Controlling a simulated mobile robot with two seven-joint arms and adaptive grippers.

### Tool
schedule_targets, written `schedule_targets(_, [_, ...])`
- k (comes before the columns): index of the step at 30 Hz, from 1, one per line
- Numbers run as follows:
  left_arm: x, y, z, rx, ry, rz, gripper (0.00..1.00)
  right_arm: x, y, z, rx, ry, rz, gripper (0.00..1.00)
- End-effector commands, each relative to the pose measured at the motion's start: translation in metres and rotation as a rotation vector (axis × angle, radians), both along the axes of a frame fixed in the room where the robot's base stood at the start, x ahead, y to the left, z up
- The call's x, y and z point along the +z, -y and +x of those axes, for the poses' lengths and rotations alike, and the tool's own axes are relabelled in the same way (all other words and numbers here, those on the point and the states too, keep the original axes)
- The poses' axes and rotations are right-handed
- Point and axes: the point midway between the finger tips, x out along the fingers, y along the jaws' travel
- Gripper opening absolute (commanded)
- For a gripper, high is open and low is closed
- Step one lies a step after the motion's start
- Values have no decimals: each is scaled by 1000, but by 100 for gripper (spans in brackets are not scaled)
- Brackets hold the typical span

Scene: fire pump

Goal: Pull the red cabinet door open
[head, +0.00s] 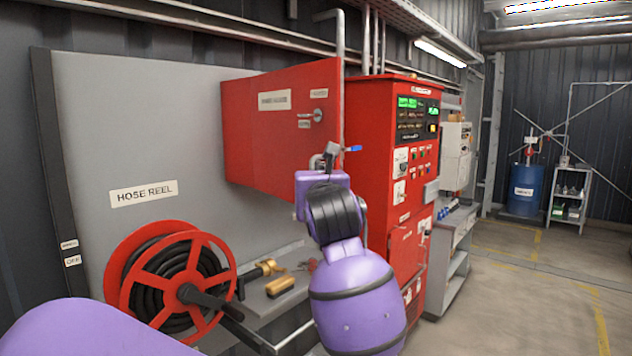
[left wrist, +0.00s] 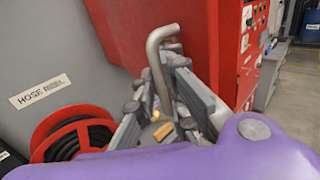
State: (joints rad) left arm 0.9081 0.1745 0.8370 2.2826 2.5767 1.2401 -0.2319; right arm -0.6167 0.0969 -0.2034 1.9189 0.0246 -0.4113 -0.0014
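The red cabinet door (head: 265,135) shows as a red panel with small labels and a round lock (head: 317,115) near its right edge. It juts out from the grey wall panel; I cannot tell how far it is open. A bent grey bar handle (left wrist: 156,60) stands in front of the red surface (left wrist: 165,15) in the left wrist view. My left gripper (left wrist: 160,72) has its fingers on either side of this bar, with a gap between them; contact is unclear. In the head view my purple wrist mostly hides the left gripper (head: 328,160). My right gripper is out of view.
A red hose reel (head: 172,280) is at lower left. A grey shelf (head: 262,302) holds a brush (head: 280,286) and a brass nozzle (head: 265,268). A red control cabinet (head: 390,88) stands close on the right. Open floor (head: 520,300) lies further right.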

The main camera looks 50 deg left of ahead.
Motion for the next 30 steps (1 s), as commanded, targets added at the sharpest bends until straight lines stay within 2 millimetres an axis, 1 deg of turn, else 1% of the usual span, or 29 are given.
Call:
schedule_targets(1, [5, -2, -4, 7, 10, 5, 18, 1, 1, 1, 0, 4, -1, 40])
schedule_targets(3, [4, -1, -3, 6, 7, 4, 27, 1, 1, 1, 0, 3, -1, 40])
schedule_targets(11, [1, 0, -1, 0, 0, 1, 27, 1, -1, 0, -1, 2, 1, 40])
schedule_targets(14, [1, 4, -2, -1, -1, 2, 27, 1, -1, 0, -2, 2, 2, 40])
schedule_targets(17, [1, 14, -9, -1, 0, 2, 27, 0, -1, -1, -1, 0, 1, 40])
schedule_targets(24, [1, 48, -29, 0, 2, 1, 27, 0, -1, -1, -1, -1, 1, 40])
schedule_targets(27, [1, 57, -35, 2, 2, 2, 27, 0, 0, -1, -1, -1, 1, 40])
schedule_targets(30, [1, 62, -38, 3, 3, 1, 27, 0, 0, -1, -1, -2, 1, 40])
